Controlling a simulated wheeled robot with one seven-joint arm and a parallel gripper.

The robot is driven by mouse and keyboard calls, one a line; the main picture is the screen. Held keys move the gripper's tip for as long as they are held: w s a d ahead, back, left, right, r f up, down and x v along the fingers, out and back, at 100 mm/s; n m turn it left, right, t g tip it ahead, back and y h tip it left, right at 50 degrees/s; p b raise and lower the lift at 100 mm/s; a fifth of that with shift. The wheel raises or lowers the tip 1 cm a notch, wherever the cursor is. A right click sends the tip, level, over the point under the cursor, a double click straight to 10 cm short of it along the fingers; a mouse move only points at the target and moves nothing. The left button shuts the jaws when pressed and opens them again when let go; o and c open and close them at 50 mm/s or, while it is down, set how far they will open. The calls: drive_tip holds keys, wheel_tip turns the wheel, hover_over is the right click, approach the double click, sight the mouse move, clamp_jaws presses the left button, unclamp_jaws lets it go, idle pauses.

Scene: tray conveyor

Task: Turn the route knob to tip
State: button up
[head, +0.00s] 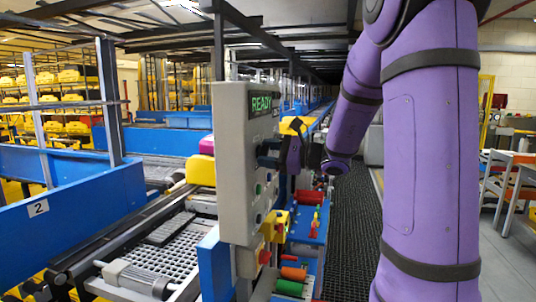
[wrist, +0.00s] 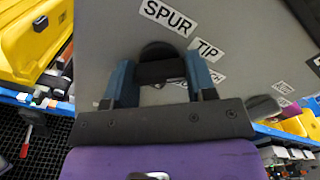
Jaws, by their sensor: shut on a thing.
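The grey control panel (head: 234,185) stands left of my purple arm in the head view, with a green READY display (head: 262,103). My gripper (head: 272,152) is at the panel's face there. In the wrist view, the round black route knob (wrist: 157,50) sits between the two blue fingers of my gripper (wrist: 160,70), which are shut on it. The SPUR label (wrist: 167,16) is above the knob and the TIP label (wrist: 207,50) is to its right. Other labels are partly hidden by the fingers. I cannot tell which label the knob points at.
Coloured buttons sit lower on the panel, with a yellow box bearing a red button (head: 273,226) below. Red, orange and green rollers (head: 290,288) lie by the blue conveyor frame. Dark floor matting (head: 350,215) runs clear beside the line.

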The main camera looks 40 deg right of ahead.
drive_tip(key=shift+n, duration=1)
drive_tip(key=o, duration=0.9)
drive_tip(key=shift+o, duration=0.2)
drive_tip(key=shift+s+d, duration=0.1)
drive_tip(key=v, duration=1)
drive_tip(key=shift+s+d, duration=0.2)
drive_tip(key=shift+s, duration=0.05)
